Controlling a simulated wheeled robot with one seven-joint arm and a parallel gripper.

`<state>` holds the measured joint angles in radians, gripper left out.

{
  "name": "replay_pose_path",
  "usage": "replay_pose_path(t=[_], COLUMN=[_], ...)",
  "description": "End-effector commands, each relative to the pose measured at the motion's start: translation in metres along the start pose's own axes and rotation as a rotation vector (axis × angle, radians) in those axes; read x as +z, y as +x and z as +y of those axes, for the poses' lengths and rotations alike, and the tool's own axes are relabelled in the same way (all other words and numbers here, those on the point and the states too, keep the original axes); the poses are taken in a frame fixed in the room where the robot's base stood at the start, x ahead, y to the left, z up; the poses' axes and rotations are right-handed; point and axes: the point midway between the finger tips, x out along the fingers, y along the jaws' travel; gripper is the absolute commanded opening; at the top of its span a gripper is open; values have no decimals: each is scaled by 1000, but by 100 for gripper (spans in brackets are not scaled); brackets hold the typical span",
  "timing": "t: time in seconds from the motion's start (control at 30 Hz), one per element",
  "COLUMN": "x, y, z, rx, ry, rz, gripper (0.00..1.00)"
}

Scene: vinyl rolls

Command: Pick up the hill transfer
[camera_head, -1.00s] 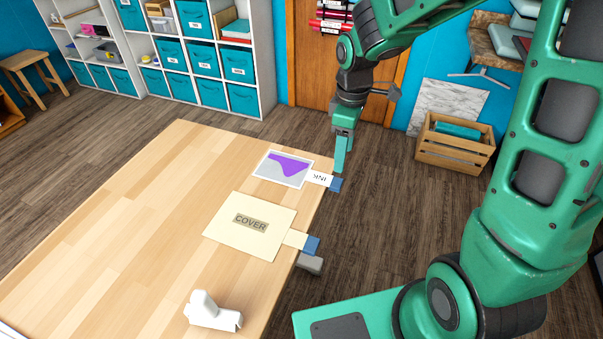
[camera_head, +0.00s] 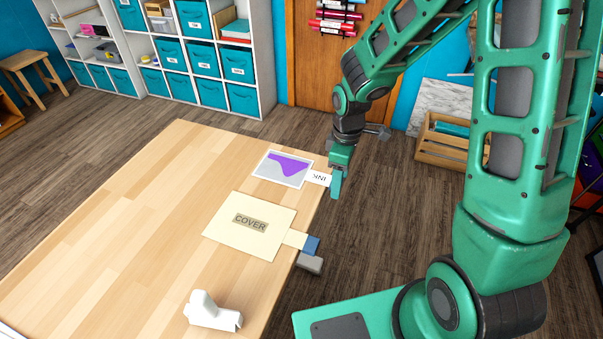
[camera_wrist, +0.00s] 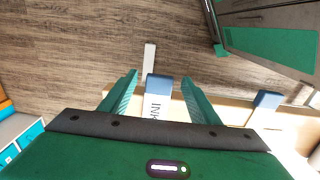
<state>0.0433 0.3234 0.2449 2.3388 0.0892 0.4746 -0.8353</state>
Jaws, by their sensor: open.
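The hill transfer (camera_head: 285,168) is a pale sheet with a purple hill shape, lying flat near the table's right edge. Its white tab (camera_head: 317,178) marked INK reaches over that edge. In the wrist view the tab (camera_wrist: 155,108) ends in a blue piece (camera_wrist: 159,84). In the head view my gripper hides that blue end. My gripper (camera_head: 336,190) is at the tab's outer end, pointing down. In the wrist view my gripper (camera_wrist: 160,78) is open, with one finger on each side of the tab and gaps showing between. The sheet itself is mostly hidden there.
A cream sheet (camera_head: 230,240) marked COVER lies nearer on the table (camera_head: 100,240), with a blue tab end (camera_head: 312,245) and a grey block (camera_head: 309,264) at the edge. A white object (camera_head: 212,312) stands at the front. A wooden crate (camera_head: 440,150) is on the floor.

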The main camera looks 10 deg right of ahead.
Motion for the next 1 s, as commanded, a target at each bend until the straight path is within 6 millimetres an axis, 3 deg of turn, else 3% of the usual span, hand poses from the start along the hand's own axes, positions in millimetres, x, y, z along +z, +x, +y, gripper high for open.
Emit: replay_pose_path(t=[0.17, 0.3, 0.37, 0.77, 1.0], x=[0, 0, 0, 0, 0], y=[0, 0, 0, -5, -32], z=[0, 0, 0, 0, 1], rx=[0, 0, 0, 1, 5], ry=[0, 0, 0, 0, 1], rz=[0, 0, 0, 0, 2], gripper=[56, 23, 12, 12, 12])
